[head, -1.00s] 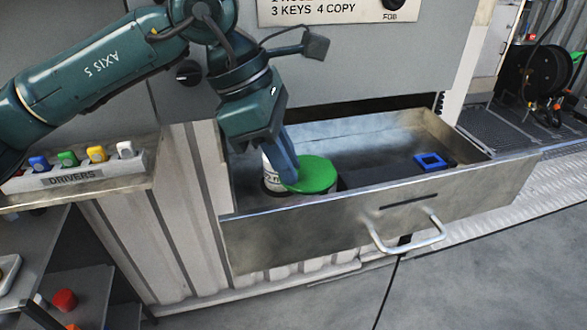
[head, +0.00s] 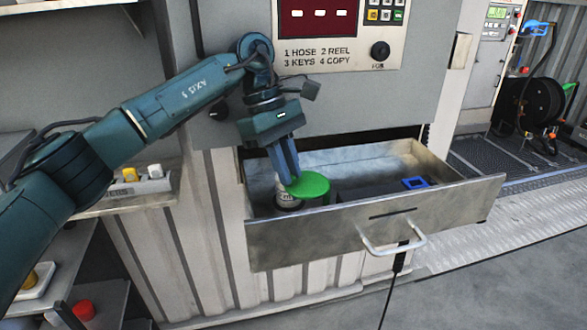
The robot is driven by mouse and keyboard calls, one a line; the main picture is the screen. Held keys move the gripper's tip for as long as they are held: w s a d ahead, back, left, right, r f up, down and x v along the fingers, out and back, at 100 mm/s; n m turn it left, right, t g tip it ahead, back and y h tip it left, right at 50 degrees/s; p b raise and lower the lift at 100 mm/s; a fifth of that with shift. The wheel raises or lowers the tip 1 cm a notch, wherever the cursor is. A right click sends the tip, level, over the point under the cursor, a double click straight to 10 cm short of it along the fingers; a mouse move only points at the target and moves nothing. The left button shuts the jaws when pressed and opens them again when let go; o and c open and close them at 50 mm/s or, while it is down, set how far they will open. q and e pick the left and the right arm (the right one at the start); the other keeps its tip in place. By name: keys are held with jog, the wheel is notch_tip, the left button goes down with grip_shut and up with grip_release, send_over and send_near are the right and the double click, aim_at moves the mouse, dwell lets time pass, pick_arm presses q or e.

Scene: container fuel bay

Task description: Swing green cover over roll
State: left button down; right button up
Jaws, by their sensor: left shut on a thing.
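The roll (head: 286,198) looks like a small white cylinder with a dark base. It shows just left of and below the cover, which sits to its right side; how much lies under the cover is hidden. My left gripper (head: 291,179) reaches down into the drawer with its blue fingers shut on the cover's left edge. The fingers hide part of the roll. My right gripper is not in view.
A blue square frame (head: 414,183) and a dark block lie further right in the drawer. The drawer handle (head: 394,241) sticks out in front. A cabinet panel (head: 317,35) with a display and knob rises behind. A shelf with coloured drivers (head: 150,178) stands left.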

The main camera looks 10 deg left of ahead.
pick_arm(q)
jog(key=shift+w, duration=0.15)
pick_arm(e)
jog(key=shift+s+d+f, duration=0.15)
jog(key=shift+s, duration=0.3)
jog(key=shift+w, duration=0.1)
pick_arm(q)
jog(key=c, duration=1.7)
grip_release()
jog(key=o, duration=0.3)
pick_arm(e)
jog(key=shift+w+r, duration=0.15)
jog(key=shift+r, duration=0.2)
pick_arm(q)
jog(key=shift+r, duration=0.15)
